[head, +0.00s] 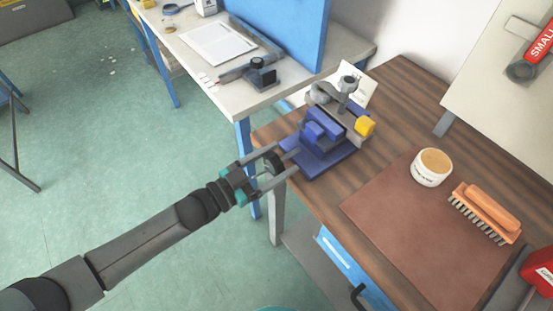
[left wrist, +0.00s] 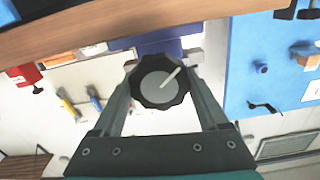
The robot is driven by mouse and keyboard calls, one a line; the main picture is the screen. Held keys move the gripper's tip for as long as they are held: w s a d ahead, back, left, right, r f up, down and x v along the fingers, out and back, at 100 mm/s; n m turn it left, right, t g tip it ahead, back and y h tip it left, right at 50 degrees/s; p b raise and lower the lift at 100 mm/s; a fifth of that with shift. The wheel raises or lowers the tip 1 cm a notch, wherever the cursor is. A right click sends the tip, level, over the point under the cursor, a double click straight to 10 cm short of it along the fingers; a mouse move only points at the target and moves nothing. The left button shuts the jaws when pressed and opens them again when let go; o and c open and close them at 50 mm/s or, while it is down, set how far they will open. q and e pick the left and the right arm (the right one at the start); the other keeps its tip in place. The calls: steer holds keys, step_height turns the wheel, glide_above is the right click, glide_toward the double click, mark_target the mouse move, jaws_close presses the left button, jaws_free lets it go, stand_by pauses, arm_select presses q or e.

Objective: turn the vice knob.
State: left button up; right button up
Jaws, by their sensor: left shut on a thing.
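The blue vice (head: 322,140) stands at the left corner of the wooden workbench. Its black round knob (head: 273,163) sticks out from the vice toward my left arm, past the bench edge. My left gripper (head: 276,169) is shut on the knob, with one finger on each side of it. In the left wrist view the knob (left wrist: 160,82) shows face-on between the two fingers, with a grey disc and a pale line slanting up to the right. The blue vice body (left wrist: 150,46) shows partly behind it. My right gripper is not in view.
A brown mat (head: 400,215), a round tin (head: 432,168) and a brush (head: 486,212) lie on the wooden bench (head: 375,100) right of the vice. A white table (head: 215,70) with a blue panel stands behind. The floor left of the bench is clear around my arm.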

arm_select(q)
steer(key=shift+m, duration=0.7)
steer(key=o, duration=1.3)
steer(key=shift+c, duration=0.2)
steer(key=v, duration=1.5)
steer(key=shift+s+a, duration=0.1)
